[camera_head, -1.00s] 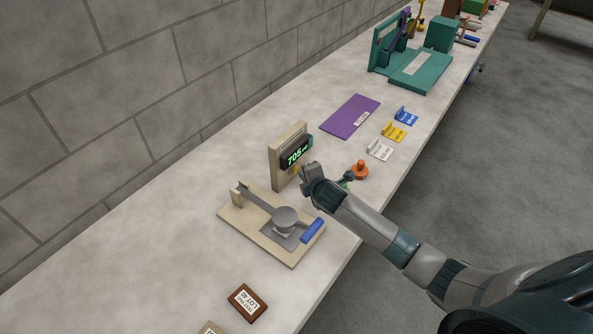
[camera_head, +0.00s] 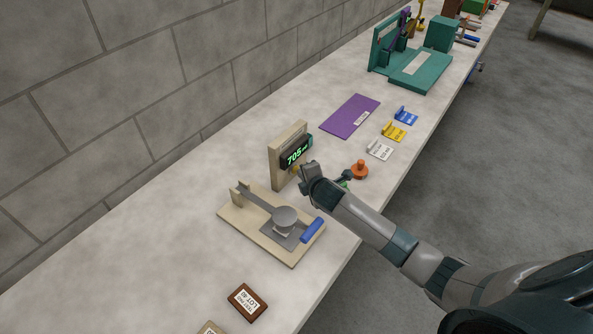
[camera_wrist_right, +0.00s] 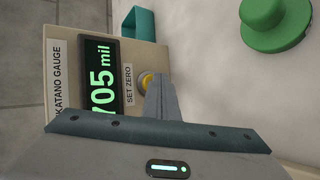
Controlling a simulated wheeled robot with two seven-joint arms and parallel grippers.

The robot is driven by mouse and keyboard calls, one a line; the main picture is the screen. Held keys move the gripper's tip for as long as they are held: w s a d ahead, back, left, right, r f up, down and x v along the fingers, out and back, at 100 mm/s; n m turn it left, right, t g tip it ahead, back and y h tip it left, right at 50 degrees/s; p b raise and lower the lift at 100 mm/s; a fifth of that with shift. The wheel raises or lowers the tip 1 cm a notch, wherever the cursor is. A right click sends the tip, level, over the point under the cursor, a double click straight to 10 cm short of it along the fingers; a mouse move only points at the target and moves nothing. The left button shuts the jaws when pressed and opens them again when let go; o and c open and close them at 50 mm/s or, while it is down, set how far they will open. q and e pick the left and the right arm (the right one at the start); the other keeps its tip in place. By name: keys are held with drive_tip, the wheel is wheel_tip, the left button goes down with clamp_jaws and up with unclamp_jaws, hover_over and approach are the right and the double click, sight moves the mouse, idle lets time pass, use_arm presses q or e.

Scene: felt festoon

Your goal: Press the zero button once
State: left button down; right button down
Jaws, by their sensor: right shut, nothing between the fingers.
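The gauge (camera_head: 275,165) is an upright tan panel with a dark display (camera_wrist_right: 98,75) reading 705 mil in green. Beside the display, next to a "SET ZERO" label, is the yellow zero button (camera_wrist_right: 146,78), which also shows as a small yellow spot in the head view (camera_head: 295,169). My right gripper (camera_head: 304,170) is shut and empty at the front of the gauge. In the wrist view its fingertips (camera_wrist_right: 160,80) overlap the button's edge and partly hide it. I cannot tell whether they touch it. My left gripper is not in view.
A tan base with a grey lever, round pad and blue handle (camera_head: 312,230) sits just in front of the gauge. An orange knob (camera_head: 360,169) and a green round knob (camera_wrist_right: 270,22) are near my right gripper. A purple sheet (camera_head: 349,116) and small tags lie beyond.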

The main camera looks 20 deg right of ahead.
drive_tip(key=shift+w+a, duration=0.15)
drive_tip(key=shift+w, duration=0.05)
idle(0.3)
drive_tip(key=shift+s, duration=0.15)
drive_tip(key=shift+s+d+p, duration=0.45)
drive_tip(key=shift+s+p, duration=0.15)
drive_tip(key=shift+s, duration=0.05)
drive_tip(key=shift+s+d, duration=0.1)
idle(0.3)
drive_tip(key=shift+s+d+p, duration=0.3)
drive_tip(key=shift+s+p, duration=0.1)
drive_tip(key=shift+s, duration=0.15)
drive_tip(key=shift+s+d+p, duration=0.3)
drive_tip(key=shift+s+p, duration=0.1)
drive_tip(key=shift+s, duration=0.15)
drive_tip(key=shift+s+d, duration=0.2)
drive_tip(key=shift+s, duration=0.1)
drive_tip(key=shift+s+d, duration=0.4)
drive_tip(key=shift+s, duration=0.25)
drive_tip(key=shift+s+f, duration=0.1)
drive_tip(key=shift+s, duration=0.05)
